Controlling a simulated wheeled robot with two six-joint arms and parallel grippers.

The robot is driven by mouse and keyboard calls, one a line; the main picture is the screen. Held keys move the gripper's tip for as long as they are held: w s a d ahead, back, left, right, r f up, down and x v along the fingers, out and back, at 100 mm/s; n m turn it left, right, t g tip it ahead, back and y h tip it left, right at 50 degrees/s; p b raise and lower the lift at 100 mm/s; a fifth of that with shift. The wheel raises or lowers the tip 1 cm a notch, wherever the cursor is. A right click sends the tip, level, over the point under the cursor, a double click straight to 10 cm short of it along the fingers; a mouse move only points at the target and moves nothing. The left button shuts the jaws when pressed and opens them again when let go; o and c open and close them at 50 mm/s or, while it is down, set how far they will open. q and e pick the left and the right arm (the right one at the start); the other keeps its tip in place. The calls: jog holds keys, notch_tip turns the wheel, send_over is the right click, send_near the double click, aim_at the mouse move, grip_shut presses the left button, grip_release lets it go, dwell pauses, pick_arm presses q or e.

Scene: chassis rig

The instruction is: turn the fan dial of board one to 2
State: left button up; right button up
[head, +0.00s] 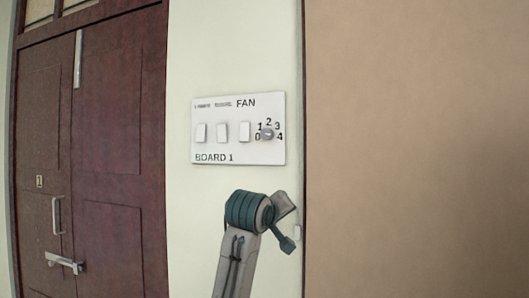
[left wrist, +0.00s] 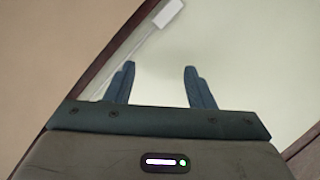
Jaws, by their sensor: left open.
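The white board one (head: 238,157) is on the pale wall, with three rocker switches in a row and the label BOARD 1. Its round grey fan dial (head: 268,134) is at the right end, ringed by the numbers 0 to 4 under the word FAN. I cannot tell which number the dial points at. My left gripper (head: 288,243) is below the board's right end, apart from it. In the left wrist view its two blue fingers (left wrist: 158,72) are spread with nothing between them. My right gripper is not in view.
A dark red double door (head: 120,130) with metal handles is left of the board. A brown wall surface (head: 420,140) lies to the right, past a dark vertical edge. The left wrist view shows a white block (left wrist: 167,13) on the wall.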

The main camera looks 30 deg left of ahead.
aim_at(266, 134)
pick_arm(q)
jog(key=s+a+r+n+t, duration=0.1)
jog(key=s+r, duration=0.3)
jog(key=r, duration=0.3)
jog(key=s+r+n+t+y, duration=0.1)
jog(key=s+r, duration=0.2)
jog(key=r, duration=0.4)
jog(key=s+a+r+n+t, duration=0.1)
jog(key=s+r+n, duration=0.1)
jog(key=s+r, duration=0.3)
jog(key=p+x, duration=0.1)
jog(key=x, duration=0.2)
jog(key=r+p+x, duration=0.1)
jog(key=x, duration=0.3)
jog(key=p+x, duration=0.1)
jog(key=x, duration=0.3)
jog(key=shift+w+r+p, duration=0.1)
jog(key=shift+r+p, duration=0.1)
jog(key=shift+p, duration=0.2)
jog(key=shift+w+f, duration=0.1)
jog(key=shift+w, duration=0.3)
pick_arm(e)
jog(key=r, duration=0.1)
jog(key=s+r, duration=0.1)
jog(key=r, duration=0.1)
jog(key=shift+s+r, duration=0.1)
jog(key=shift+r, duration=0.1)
pick_arm(q)
jog(key=shift+c, duration=0.2)
jog(key=c, duration=1)
